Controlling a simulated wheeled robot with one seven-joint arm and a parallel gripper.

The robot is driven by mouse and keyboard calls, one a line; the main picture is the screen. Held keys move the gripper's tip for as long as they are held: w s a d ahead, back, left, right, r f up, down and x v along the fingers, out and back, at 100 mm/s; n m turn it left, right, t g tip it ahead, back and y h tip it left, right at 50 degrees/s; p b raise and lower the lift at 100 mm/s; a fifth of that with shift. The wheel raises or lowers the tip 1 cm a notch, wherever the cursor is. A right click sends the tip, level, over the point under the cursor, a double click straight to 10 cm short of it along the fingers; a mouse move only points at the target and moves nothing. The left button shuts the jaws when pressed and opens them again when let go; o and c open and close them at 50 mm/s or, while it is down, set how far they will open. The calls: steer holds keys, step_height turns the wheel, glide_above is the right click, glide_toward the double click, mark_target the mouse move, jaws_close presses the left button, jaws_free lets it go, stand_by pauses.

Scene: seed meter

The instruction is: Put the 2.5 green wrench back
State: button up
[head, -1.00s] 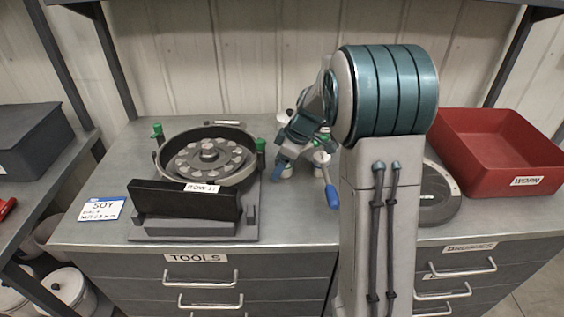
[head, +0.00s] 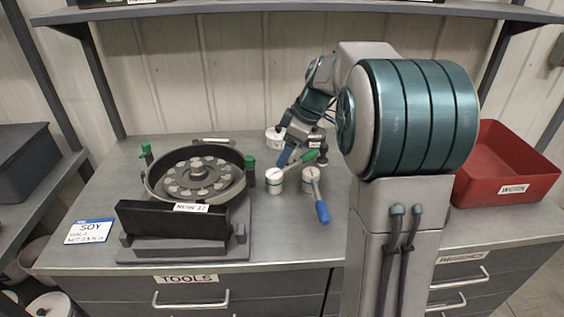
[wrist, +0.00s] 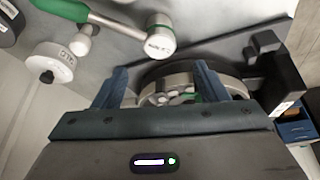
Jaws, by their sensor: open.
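The green wrench has a green handle (head: 314,156) and a pale round head (head: 262,181) with a green ring. It lies on the bench, right of the seed meter. In the wrist view its green handle (wrist: 62,8) is at the upper left, cut by the edge, and its head (wrist: 160,42) is at top centre. My gripper (head: 287,157) is open and empty, just behind the wrench's shaft; whether it touches is unclear. In the wrist view its blue fingers (wrist: 160,82) stand apart, with the wrench beyond them. The 2.5 marking is not readable.
A blue-handled wrench (head: 321,209) lies close to the right. A white capped piece (head: 274,138) stands behind. The seed meter (head: 152,188) with green knobs is on the left, behind a dark ROW block (head: 165,222). A red bin (head: 505,150) is at right.

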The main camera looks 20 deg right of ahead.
steer(key=s+a+f+m+h, duration=0.1)
steer(key=s+m, duration=0.5)
steer(key=s, duration=0.6)
steer(key=s+a+f+m+h, duration=0.2)
steer(key=s+m, duration=0.4)
steer(key=s, duration=0.7)
steer(key=shift+a+f+t+h, duration=0.2)
steer(key=shift+f+t+h, duration=0.15)
steer(key=shift+f, duration=0.3)
